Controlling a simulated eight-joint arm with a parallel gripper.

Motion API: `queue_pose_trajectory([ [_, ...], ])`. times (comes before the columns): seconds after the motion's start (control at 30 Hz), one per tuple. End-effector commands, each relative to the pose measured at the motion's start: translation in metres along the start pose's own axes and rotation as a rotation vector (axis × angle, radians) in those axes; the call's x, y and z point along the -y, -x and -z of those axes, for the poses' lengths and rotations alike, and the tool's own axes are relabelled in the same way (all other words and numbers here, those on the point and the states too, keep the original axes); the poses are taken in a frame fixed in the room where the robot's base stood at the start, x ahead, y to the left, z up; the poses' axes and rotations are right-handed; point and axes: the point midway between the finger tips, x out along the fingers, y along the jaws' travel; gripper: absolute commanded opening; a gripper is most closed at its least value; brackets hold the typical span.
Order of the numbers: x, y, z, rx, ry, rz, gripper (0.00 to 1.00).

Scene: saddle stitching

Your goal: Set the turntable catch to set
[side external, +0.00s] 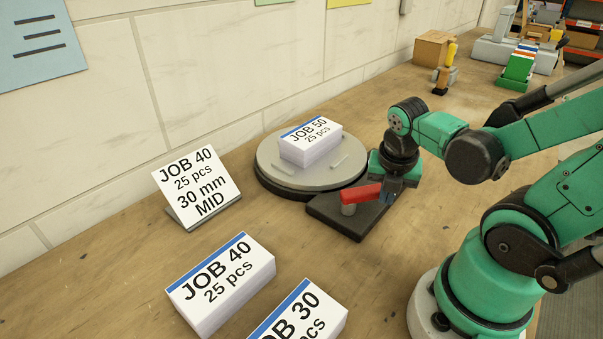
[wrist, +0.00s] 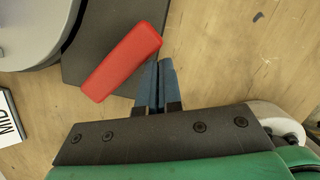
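The turntable (side external: 270,177) is a round grey disc on a dark base near the wall; part of it shows in the wrist view (wrist: 25,30). The catch is a red lever (side external: 361,193) on a short grey post, on a dark plate (side external: 340,222) beside the turntable. In the wrist view the red lever (wrist: 122,62) lies diagonally, just left of my fingers. My gripper (wrist: 158,66) has its two blue fingers together with nothing between them, at the lever's right side. In the side view my gripper (side external: 390,192) is low by the lever's right end. I cannot tell whether they touch.
A JOB 50 stack (side external: 311,146) sits on the turntable. A job card (side external: 197,186) stands to its left. JOB 40 (side external: 222,282) and JOB 30 (side external: 302,318) stacks lie in front. A cardboard box (side external: 433,48) and stapler-like machines are farther back. The bench right of the plate is clear.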

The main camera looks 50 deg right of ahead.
Motion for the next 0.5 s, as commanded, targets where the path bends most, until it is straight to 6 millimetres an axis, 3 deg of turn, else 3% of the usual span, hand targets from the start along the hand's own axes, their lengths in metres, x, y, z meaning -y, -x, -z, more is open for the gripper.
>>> queue_pose_trajectory([
  [0.5,-0.007,-0.006,-0.026,0.001,-0.001,0.000,0.00],
])
